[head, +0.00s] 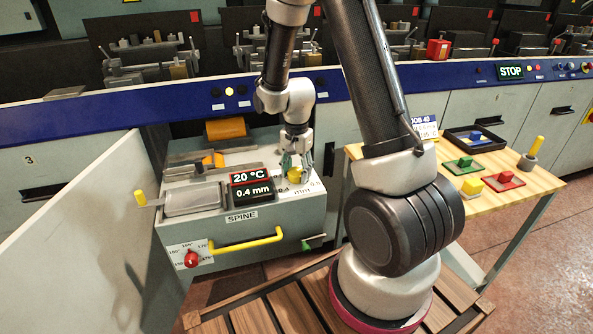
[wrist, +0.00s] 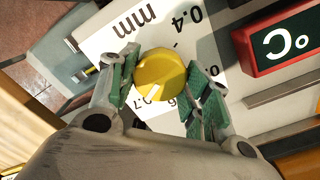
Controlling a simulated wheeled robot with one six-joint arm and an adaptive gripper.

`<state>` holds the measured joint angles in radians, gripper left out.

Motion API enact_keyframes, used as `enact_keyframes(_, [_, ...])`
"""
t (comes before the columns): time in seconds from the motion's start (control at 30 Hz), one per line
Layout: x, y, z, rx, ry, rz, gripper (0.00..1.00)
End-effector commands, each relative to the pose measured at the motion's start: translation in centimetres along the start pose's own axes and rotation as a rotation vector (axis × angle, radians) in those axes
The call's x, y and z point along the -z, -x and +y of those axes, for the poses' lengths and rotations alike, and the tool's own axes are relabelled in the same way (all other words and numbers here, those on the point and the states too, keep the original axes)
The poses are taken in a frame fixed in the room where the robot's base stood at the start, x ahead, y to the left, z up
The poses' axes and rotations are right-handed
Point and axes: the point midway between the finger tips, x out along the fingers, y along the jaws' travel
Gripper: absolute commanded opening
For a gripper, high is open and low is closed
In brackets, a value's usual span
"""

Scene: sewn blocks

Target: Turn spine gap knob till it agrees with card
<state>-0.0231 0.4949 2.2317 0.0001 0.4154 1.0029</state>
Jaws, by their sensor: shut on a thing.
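The yellow spine gap knob (head: 294,175) sits on the white dial plate on top of the SPINE unit. In the wrist view the knob (wrist: 160,70) lies between the green finger pads of my gripper (wrist: 160,84), which is shut on it. Its white pointer mark faces the lower picture edge, slightly left. The dial shows "0.4" and "mm"; other marks are partly covered. My gripper (head: 295,168) comes down from above in the head view. The display (head: 252,187) reads 20 °C and 0.4 mm. The job card (head: 424,122) reads "40"; my arm hides part of it and its small print is unclear.
A red knob (head: 191,258) and a yellow handle (head: 246,242) are on the unit's front. An open grey panel (head: 75,220) stands at left. A wooden side table (head: 530,187) at right holds coloured blocks and a black tray (head: 476,146). In the wrist view, the display housing is close to my right finger.

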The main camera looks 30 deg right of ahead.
Motion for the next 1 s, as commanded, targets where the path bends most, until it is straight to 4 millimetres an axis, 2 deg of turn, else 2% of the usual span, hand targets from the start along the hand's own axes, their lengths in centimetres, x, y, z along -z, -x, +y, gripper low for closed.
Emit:
enact_keyframes(0.4, [0.1, 0.1, -0.1, 0.003, -0.006, 0.002, 0.24])
enact_keyframes(0.43, [0.1, 0.1, -0.1, 0.003, -0.006, 0.002, 0.52])
enact_keyframes(0.53, [0.1, 0.1, -0.1, 0.002, -0.006, 0.002, 0.70])
enact_keyframes(0.87, [0.0, 0.1, 0.0, 0.001, -0.006, 0.001, 0.70])
enact_keyframes(1.0, [0.1, 1.4, -0.1, 0.004, -0.006, 0.003, 0.70])
